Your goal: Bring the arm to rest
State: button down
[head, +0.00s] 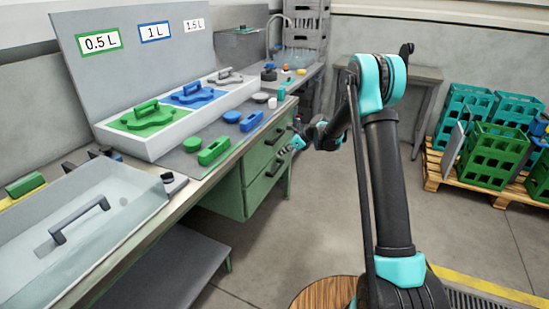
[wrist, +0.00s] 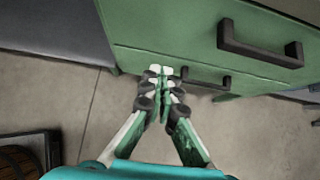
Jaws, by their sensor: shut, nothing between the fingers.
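My gripper (head: 291,147) is at the front of the green drawer cabinet (head: 231,196), beside the workbench and below its top. In the wrist view my gripper (wrist: 162,76) shows with its two fingertips together and nothing between them. Behind the fingertips is the green cabinet front (wrist: 165,62) with dark drawer handles (wrist: 258,46). I cannot tell whether the fingertips touch the cabinet. My arm rises from the lower right of the head view, bends at the top and reaches down toward the cabinet.
The bench holds a white tray (head: 150,149) with green, blue and grey shapes, and a clear-lidded bin (head: 118,235). Green and teal crates (head: 493,152) stand on a pallet (head: 437,178) at right. The floor (head: 330,215) between is open.

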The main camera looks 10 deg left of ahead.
jog(key=s+d+r+n+h, duration=0.1)
jog(key=s+d+r+n, duration=0.2)
jog(key=s+d, duration=0.25)
jog(key=s+d+r+n+t+h, duration=0.1)
jog(key=s+d+r+n+h, duration=0.1)
jog(key=s+d+n, duration=0.4)
jog(key=s+d+r+n+h, duration=0.1)
jog(key=s+d+r, duration=0.2)
jog(key=s+d, duration=0.35)
jog(key=s+d+f+n+h, duration=0.1)
jog(key=s+d+n, duration=0.3)
jog(key=s, duration=0.4)
jog(key=s+d+f+n+h, duration=0.2)
jog(key=s+d+n, duration=0.1)
jog(key=s, duration=0.6)
jog(key=s+d+f+n+h, duration=0.1)
jog(key=s+d+n, duration=0.3)
jog(key=s, duration=0.5)
jog(key=shift+d+f+n+h, duration=0.15)
jog(key=shift+d+n+h, duration=0.15)
jog(key=shift+d, duration=0.2)
jog(key=shift+a, duration=0.1)
